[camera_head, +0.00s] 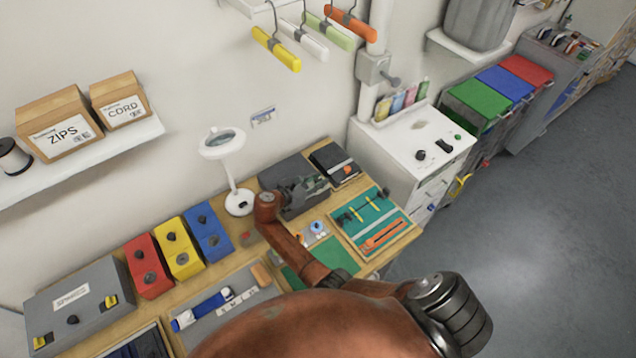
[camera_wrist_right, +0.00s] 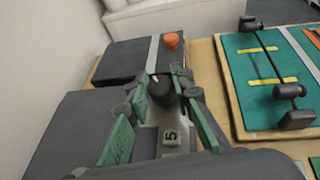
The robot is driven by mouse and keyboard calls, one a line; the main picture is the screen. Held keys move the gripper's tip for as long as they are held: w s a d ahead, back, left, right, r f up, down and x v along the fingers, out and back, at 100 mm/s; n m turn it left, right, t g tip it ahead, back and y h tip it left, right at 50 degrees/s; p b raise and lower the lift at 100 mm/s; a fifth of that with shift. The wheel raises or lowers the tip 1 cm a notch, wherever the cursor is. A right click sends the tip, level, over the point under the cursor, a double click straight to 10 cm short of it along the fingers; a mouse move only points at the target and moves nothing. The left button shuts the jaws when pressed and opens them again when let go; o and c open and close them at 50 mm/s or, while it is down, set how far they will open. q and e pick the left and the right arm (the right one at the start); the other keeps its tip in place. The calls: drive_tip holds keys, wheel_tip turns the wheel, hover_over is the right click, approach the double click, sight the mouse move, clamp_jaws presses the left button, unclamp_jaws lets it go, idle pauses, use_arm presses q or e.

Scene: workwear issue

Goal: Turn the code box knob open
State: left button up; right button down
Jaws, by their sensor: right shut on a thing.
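The code box (camera_head: 283,168) is a dark grey box at the back of the bench, partly hidden behind my right gripper (camera_head: 318,184). It also shows in the right wrist view (camera_wrist_right: 58,128). Its black knob (camera_wrist_right: 160,90) has a white pointer mark, and a light plate with the digit 5 (camera_wrist_right: 171,137) lies on the near side. In the right wrist view, the green-padded fingers of my right gripper (camera_wrist_right: 163,84) stand on either side of the knob, shut on it. In the head view the knob is hidden by the gripper. My left gripper is out of view.
A black box (camera_head: 328,155) with an orange knob (camera_wrist_right: 171,40) stands just beyond the code box. A green tool tray (camera_head: 397,229) lies to the right. A magnifier lamp (camera_head: 238,204) and red, yellow and blue boxes (camera_head: 207,234) stand left along the wall.

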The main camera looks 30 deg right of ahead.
drive_tip(key=m+g+b, duration=0.3)
drive_tip(key=g+b, duration=0.1)
drive_tip(key=shift+w+f+m+g, duration=0.1)
drive_tip(key=shift+f+m+g, duration=0.1)
drive_tip(key=shift+m+g, duration=0.15)
drive_tip(key=shift+r+m+g+b, duration=0.1)
drive_tip(key=shift+m+g+b, duration=0.85)
drive_tip(key=shift+b, duration=0.35)
drive_tip(key=c, duration=1.7)
unclamp_jaws()
